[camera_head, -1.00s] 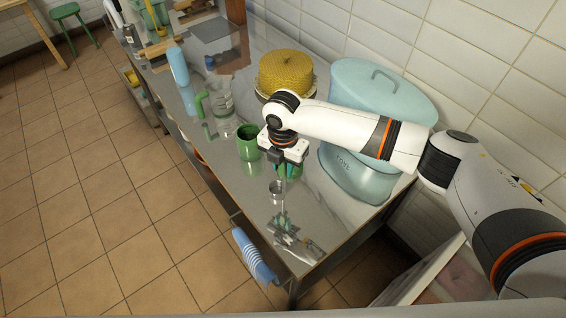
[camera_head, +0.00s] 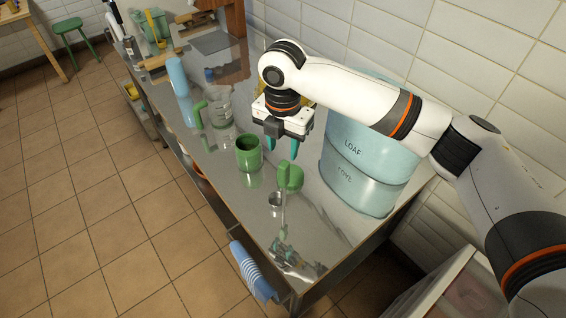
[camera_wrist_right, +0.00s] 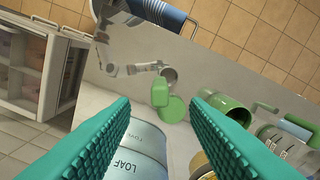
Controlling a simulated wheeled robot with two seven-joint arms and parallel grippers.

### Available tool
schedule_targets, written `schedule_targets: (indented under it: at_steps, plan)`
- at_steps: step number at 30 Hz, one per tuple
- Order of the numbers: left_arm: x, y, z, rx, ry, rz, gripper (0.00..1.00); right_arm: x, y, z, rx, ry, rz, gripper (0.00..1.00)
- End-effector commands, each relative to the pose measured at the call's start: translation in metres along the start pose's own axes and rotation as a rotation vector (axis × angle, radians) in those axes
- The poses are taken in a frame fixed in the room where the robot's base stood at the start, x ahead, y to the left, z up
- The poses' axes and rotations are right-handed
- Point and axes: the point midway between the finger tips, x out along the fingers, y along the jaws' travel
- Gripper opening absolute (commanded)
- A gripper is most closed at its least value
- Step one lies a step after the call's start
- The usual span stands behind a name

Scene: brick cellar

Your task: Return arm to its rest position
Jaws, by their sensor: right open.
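My right gripper (camera_head: 282,148) is open and empty, held above the metal worktop (camera_head: 225,185). Its teal fingers stand wide apart in the right wrist view (camera_wrist_right: 160,104), with nothing between the pads. Below it on the worktop is a small green item (camera_head: 290,177) with an upright part; in the right wrist view it shows as a green block (camera_wrist_right: 160,92) beside a round green disc. The gripper is clear of it. The arm reaches in from the right, in front of the pale blue loaf bin (camera_head: 362,165). My left gripper is not in view.
A green mug (camera_head: 249,153) and a glass jug (camera_head: 219,108) stand left of the gripper. A small metal cup (camera_head: 275,200) is nearer the front. A striped towel (camera_head: 252,271) hangs at the table edge. The tiled wall (camera_head: 480,70) is close behind the bin.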

Motion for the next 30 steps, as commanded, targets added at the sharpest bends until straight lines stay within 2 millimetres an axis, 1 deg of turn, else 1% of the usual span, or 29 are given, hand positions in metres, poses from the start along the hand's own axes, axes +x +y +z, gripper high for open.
schedule_targets:
  at_steps: [3,6,21,23,26,29,30]
  plan:
    - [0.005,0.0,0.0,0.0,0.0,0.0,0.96,-0.011,0.0,0.0,0.0,0.0,-0.001,0.42]
    - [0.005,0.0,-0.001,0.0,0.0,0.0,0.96,-0.015,0.0,0.0,-0.001,0.0,-0.001,0.42]
    - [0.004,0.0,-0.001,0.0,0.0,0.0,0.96,-0.014,0.0,0.002,0.002,-0.003,-0.002,0.42]
    - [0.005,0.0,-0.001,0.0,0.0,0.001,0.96,-0.008,-0.001,0.007,0.011,-0.014,-0.011,0.42]
    - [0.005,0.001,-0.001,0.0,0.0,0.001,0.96,0.012,-0.002,0.026,0.063,-0.049,-0.049,0.42]
    - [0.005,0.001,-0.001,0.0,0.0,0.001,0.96,0.04,-0.002,0.055,0.179,-0.111,-0.118,0.42]
    - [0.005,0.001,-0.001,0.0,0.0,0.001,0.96,0.049,-0.001,0.067,0.243,-0.141,-0.15,0.42]
